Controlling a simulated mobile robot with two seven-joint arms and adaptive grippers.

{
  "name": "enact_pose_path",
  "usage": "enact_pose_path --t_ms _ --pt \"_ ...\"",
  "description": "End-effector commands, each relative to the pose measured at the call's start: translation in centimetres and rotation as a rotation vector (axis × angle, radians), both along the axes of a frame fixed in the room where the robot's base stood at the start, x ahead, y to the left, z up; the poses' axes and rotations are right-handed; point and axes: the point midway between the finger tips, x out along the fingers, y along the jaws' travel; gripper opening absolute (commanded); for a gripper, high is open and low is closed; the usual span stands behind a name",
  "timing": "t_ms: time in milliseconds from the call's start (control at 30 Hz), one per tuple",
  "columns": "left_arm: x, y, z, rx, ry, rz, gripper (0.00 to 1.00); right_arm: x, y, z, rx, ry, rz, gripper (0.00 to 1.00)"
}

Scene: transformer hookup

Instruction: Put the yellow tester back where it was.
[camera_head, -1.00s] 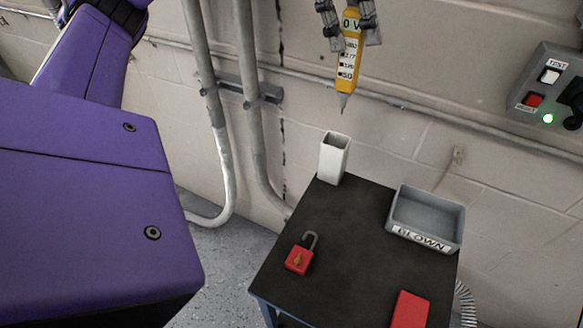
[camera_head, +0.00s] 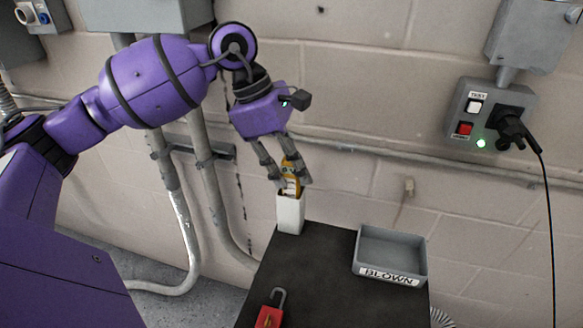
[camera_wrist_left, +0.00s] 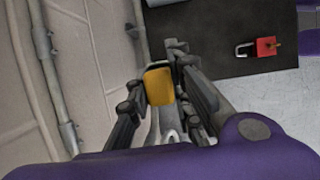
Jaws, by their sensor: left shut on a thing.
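The yellow tester (camera_head: 291,180) is upright in the head view, with its lower part hidden inside the white holder (camera_head: 290,214). The holder is a square open-topped tube at the back left of the black table (camera_head: 322,270). My left gripper (camera_head: 290,180) is shut on the tester just above the holder's rim. In the left wrist view, the tester's yellow end (camera_wrist_left: 159,86) shows between the fingers of the left gripper (camera_wrist_left: 165,95). How deep the tip sits is hidden. My right gripper is not in view.
A grey tray (camera_head: 391,252) with a label stands at the back right of the table. A red padlock (camera_head: 269,316) lies near the front. A wall box (camera_head: 487,116) with buttons and a plugged black cable (camera_head: 548,215) is at right. Pipes run along the wall behind.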

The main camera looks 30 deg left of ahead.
Motion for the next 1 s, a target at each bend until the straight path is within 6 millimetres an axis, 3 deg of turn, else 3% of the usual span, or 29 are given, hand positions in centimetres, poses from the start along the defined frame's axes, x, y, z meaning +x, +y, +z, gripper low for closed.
enact_pose_path --t_ms 200,233,367,767,1000 --pt "0.1 0.0 -0.5 0.0 -0.003 0.0 0.0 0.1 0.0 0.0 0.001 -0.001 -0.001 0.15" --pt "0.0 0.0 -0.5 0.001 -0.002 0.001 0.21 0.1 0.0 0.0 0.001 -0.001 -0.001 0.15" --pt "0.0 0.0 -0.5 0.001 -0.002 0.001 0.38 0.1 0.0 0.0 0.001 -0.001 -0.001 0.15" --pt "0.0 0.3 0.1 0.002 -0.002 0.001 0.38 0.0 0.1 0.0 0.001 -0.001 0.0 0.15" --pt "-0.4 1.9 4.1 0.003 -0.006 0.004 0.38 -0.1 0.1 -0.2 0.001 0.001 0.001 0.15"
